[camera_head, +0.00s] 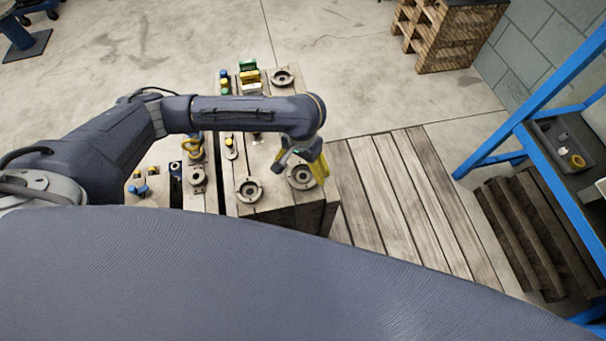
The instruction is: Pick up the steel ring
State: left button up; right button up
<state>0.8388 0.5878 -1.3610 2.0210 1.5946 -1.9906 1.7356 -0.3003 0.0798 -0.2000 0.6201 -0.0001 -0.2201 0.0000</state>
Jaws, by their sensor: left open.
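Several round grey steel rings with dark centres are in the head view. One ring (300,177) lies at the right front corner of a wooden block. A second ring (249,190) lies to its left on the block's front part. A third ring (284,77) lies at the block's far end, and a fourth (197,177) lies further left. I cannot tell which one the task means. My left gripper (305,168) is open, pointing down over the right front ring and partly covering it. I cannot tell whether it touches it. My right gripper is not in view.
The wooden block (278,213) also carries small green, yellow and white items (249,76) near its far end. A yellow-topped part (193,147) stands on the left. A slatted wooden platform (400,195) lies right of the block. A blue frame (520,115) stands further right.

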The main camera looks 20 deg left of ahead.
aim_at(303, 176)
pick_arm(q)
jog(key=shift+w+d+f, duration=0.1)
jog(key=shift+f, duration=2.55)
jog(key=c, duration=1.4)
jog(key=shift+c, duration=0.2)
jog(key=shift+r, duration=0.15)
notch_tip(303, 176, up, 20)
